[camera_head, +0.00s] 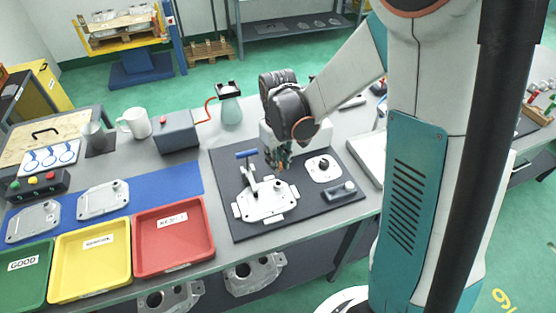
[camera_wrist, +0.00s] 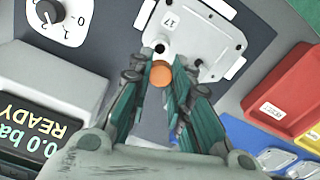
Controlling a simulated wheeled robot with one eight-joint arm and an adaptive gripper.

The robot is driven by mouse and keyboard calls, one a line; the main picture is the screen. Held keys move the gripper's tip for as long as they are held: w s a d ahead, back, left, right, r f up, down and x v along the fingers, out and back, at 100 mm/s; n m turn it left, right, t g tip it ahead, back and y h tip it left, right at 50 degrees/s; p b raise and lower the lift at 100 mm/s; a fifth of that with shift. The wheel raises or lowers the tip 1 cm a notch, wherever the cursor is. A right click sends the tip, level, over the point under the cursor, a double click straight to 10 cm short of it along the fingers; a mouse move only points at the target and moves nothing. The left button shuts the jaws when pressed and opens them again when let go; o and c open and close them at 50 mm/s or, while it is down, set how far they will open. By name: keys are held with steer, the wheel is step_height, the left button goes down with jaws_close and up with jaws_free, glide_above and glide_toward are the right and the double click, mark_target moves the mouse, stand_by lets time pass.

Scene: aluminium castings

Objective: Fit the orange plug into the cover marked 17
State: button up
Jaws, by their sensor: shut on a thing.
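The cover marked 17 (camera_wrist: 205,38) is a pale metal casting with a dark round hole near its edge in the wrist view. In the head view the cover (camera_head: 267,202) lies flat on a dark mat. My gripper (camera_wrist: 160,80) is shut on the orange plug (camera_wrist: 161,73), whose round end shows between the fingertips. The plug appears just beside the hole in the wrist view; the height gap cannot be told. In the head view my gripper (camera_head: 278,160) points down above the far edge of the cover, and the plug is not clear there.
A blue-handled clamp (camera_head: 246,154) stands at the cover's far left side. Red (camera_head: 212,243), yellow (camera_head: 127,262) and green trays (camera_head: 42,258) stand left.

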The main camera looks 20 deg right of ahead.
steer(key=shift+f+b, duration=1.9)
steer(key=shift+f, duration=0.6)
steer(key=shift+f+b, duration=1.3)
steer(key=shift+b, duration=0.05)
steer(key=o, duration=0.7)
steer(key=shift+r, duration=0.1)
steer(key=shift+r, duration=0.1)
step_height(320, 180, up, 12)
steer(key=shift+f, duration=0.1)
stand_by(0.5)
